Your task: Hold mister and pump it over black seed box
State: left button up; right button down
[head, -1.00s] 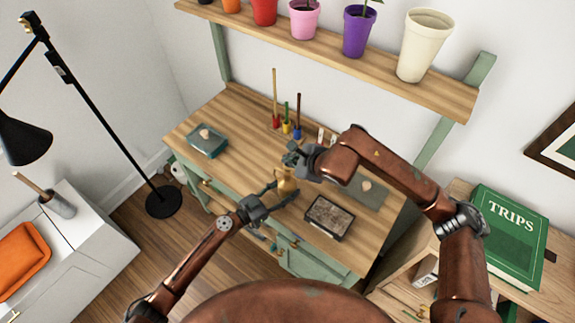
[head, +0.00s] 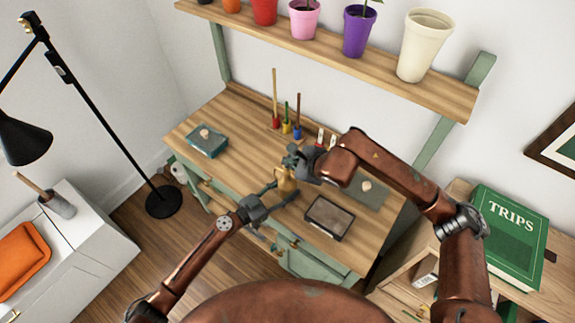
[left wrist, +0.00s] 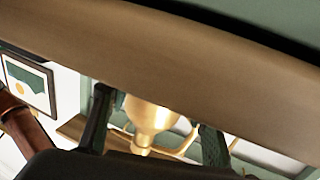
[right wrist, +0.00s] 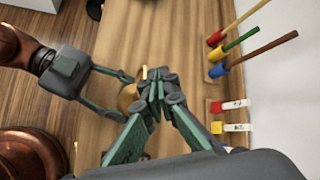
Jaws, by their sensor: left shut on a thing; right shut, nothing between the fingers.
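The brass mister (head: 287,184) is upright between the fingers of my left gripper (head: 279,187), which is shut on it. The mister's golden body also shows between the left fingers in the left wrist view (left wrist: 150,116). My right gripper (head: 297,156) is shut and empty, with its fingertips at the mister's top; the right wrist view shows its closed fingertips (right wrist: 157,88) beside the mister (right wrist: 127,97), partly hiding it. I cannot tell whether they touch. The black seed box (head: 322,231) lies on the desk just right of and below the mister, with a brownish surface inside.
A green-grey mat (head: 372,194) with a small pale object lies right of the mister. A teal box (head: 205,147) sits at the desk's left. Colourful hand tools (head: 286,128) stand at the back. A shelf (head: 340,52) of pots hangs above. The desk's left middle is clear.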

pick_arm(q)
jog(key=shift+r, duration=0.1)
pick_arm(e)
jog(key=shift+f, duration=0.95)
dwell(0.7)
jog(key=shift+r, duration=1.4)
jog(key=shift+r, duration=2.5)
pick_arm(q)
jog(key=o, duration=1.5)
